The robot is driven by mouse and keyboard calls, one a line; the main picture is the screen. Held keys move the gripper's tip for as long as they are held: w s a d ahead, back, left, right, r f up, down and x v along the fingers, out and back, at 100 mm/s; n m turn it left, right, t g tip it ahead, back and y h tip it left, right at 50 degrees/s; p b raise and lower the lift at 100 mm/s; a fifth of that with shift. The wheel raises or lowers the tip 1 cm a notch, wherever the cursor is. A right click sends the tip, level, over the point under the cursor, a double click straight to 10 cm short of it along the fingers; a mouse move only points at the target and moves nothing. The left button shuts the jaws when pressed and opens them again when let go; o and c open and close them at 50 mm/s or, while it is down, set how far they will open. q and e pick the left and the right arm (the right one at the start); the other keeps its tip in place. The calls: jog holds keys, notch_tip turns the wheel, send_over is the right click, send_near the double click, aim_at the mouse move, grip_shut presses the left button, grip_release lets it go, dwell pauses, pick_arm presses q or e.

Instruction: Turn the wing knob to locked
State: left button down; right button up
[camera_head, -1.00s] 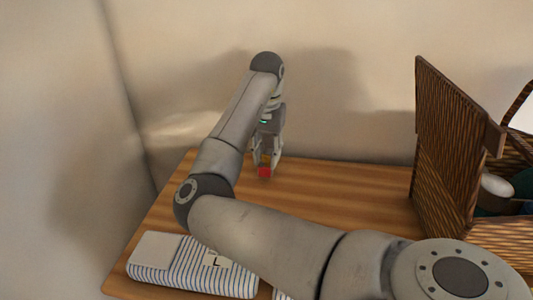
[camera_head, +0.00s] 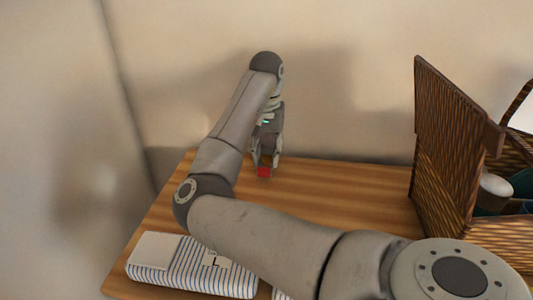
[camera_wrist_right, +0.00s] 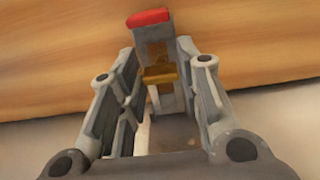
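The wing knob (camera_wrist_right: 160,73) is a brass-coloured piece on a small grey block with a red end (camera_wrist_right: 148,17), in the right wrist view. In the head view only the red end (camera_head: 264,172) shows clearly, low by the table's back edge. My right gripper (camera_head: 265,162) points down over it. In the right wrist view its two fingers (camera_wrist_right: 158,62) stand apart, one on each side of the knob; I cannot tell whether they touch it. The knob's exact angle is hard to read. My left gripper is not in view.
The wooden table (camera_head: 340,190) stands against a beige wall. A wicker basket (camera_head: 455,150) with its lid up holds round items at the right. A striped cloth-like item (camera_head: 160,268) with a label lies at the front left. Bare wood lies between gripper and basket.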

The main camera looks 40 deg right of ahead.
aim_at(266, 156)
jog(key=shift+o, duration=1.4)
notch_tip(266, 156, up, 12)
jog(key=shift+f, duration=0.1)
